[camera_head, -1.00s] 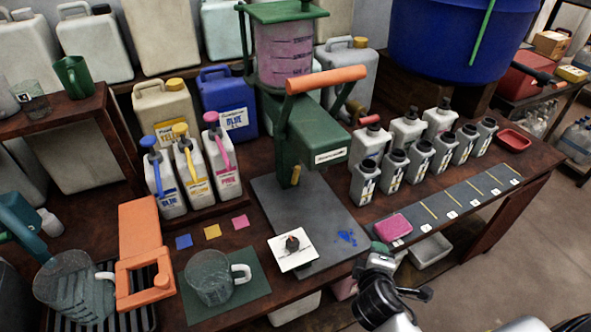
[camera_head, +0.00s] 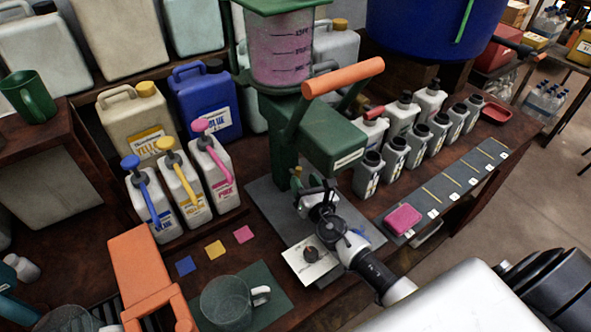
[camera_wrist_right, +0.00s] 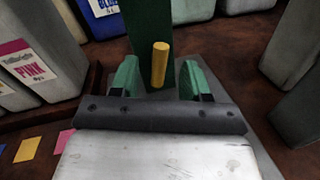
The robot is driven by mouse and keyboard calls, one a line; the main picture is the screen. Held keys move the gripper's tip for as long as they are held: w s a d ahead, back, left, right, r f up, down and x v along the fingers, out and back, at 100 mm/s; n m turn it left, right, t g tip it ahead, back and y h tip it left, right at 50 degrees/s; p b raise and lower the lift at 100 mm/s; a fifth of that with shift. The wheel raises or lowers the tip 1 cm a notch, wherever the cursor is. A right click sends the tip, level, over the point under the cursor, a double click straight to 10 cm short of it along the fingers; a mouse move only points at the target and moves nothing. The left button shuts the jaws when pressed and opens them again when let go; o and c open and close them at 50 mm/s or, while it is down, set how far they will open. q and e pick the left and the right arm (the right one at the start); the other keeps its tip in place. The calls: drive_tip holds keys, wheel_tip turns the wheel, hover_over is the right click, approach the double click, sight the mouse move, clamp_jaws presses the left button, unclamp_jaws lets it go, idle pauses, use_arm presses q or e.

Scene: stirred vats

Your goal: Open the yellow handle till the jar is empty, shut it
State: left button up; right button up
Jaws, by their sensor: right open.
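The jar (camera_head: 283,52) is clear with dark scale marks and holds pink contents. It sits high in a green press-like stand (camera_head: 335,143) with an orange lever (camera_head: 343,76). The yellow handle (camera_wrist_right: 160,62) is a short upright peg at the stand's column in the right wrist view. My right gripper (camera_head: 314,195) is low in front of the column. Its green-tipped fingers (camera_wrist_right: 159,78) are open, one on each side of the yellow handle, which appears between and just beyond them. Contact is not visible. My left gripper is not in view.
A glass jug (camera_head: 228,302) stands on a green mat at the front. Pump bottles (camera_head: 180,186) stand left of the stand, several grey bottles (camera_head: 395,160) right of it. A pink sponge (camera_head: 403,219) lies right.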

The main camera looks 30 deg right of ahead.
sight(299, 174)
drive_tip(key=w, duration=0.4)
drive_tip(key=shift+d, duration=0.15)
drive_tip(key=shift+w, duration=0.35)
clamp_jaws()
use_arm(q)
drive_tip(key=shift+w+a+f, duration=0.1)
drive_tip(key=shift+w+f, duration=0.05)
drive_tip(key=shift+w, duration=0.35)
